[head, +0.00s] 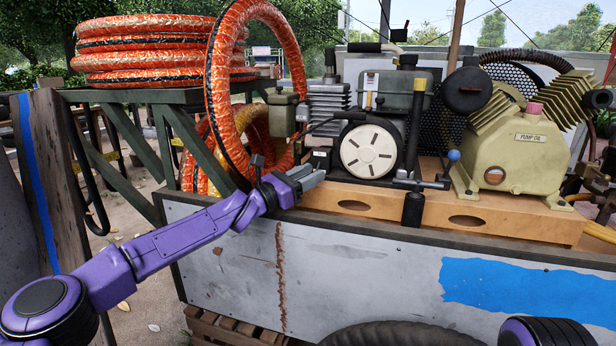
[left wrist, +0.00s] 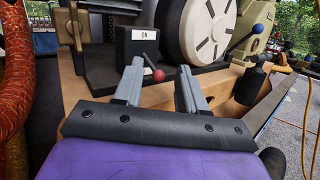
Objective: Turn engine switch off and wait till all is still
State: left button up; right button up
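The engine switch (left wrist: 137,42) is a dark box with a white label reading ON. Its thin lever ends in a small red ball (left wrist: 159,75), which shows between the fingertips of my left gripper (left wrist: 160,68) in the left wrist view. The fingers are apart; I cannot tell whether either touches the ball. In the head view my left gripper (head: 314,176) is at the front of the engine (head: 372,148), just below the dark switch box (head: 320,158). The red ball cannot be made out there. My right gripper is not in view.
The engine and a beige pump (head: 527,145) stand on a wooden base (head: 455,212) on the cart (head: 330,262). A blue-knobbed lever (head: 453,156) is by the pump. Orange hose (head: 226,95) hangs close to my left gripper.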

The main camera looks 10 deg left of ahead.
pick_arm(q)
jog(key=shift+a, duration=0.1)
jog(key=v, duration=1)
jog(key=shift+s+a, duration=0.1)
jog(key=shift+a, duration=0.05)
